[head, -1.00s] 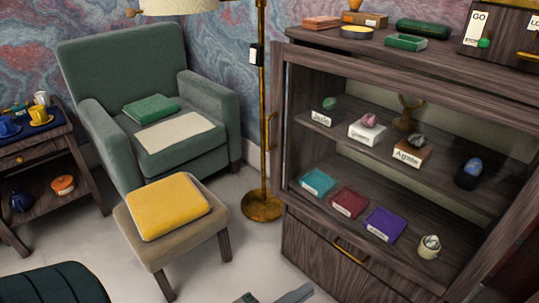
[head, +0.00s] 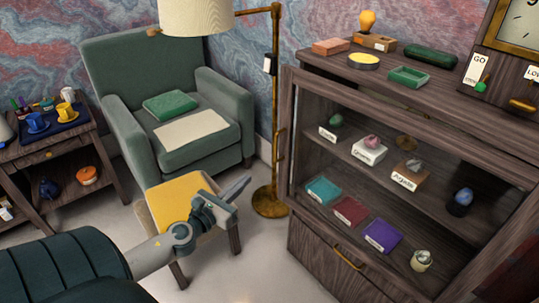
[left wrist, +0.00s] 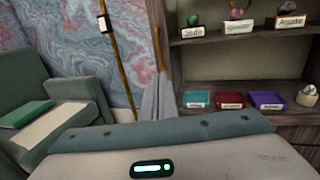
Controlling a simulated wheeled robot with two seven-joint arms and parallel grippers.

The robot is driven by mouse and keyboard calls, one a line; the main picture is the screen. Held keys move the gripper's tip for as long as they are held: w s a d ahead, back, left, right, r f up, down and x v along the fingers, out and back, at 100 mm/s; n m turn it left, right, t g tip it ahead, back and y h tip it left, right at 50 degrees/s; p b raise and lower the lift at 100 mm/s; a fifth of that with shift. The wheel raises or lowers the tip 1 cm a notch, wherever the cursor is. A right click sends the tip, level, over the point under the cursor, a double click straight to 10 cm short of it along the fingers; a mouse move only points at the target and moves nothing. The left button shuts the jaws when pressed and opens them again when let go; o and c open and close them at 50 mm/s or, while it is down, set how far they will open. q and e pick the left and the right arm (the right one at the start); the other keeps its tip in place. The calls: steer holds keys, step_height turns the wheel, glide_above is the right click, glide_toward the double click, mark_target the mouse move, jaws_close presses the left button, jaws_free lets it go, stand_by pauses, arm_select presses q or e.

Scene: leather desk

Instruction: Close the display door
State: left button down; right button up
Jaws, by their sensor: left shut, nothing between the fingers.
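The display cabinet (head: 318,240) stands at the right in the head view. Its glass-fronted door has a dark wood frame (head: 390,112) and a brass handle (head: 279,150) at the left edge. How far the door stands from the cabinet body is hard to tell. My right gripper is not in view.
Stones and small boxes, such as a purple box (head: 382,236), sit on the cabinet shelves. A floor lamp (head: 272,195) stands left of the cabinet, behind the stool (head: 170,195). A green armchair (head: 130,75) is farther back. Floor is clear before the cabinet's left side.

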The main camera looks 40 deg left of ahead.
arm_select(q)
steer(key=shift+w, duration=0.1)
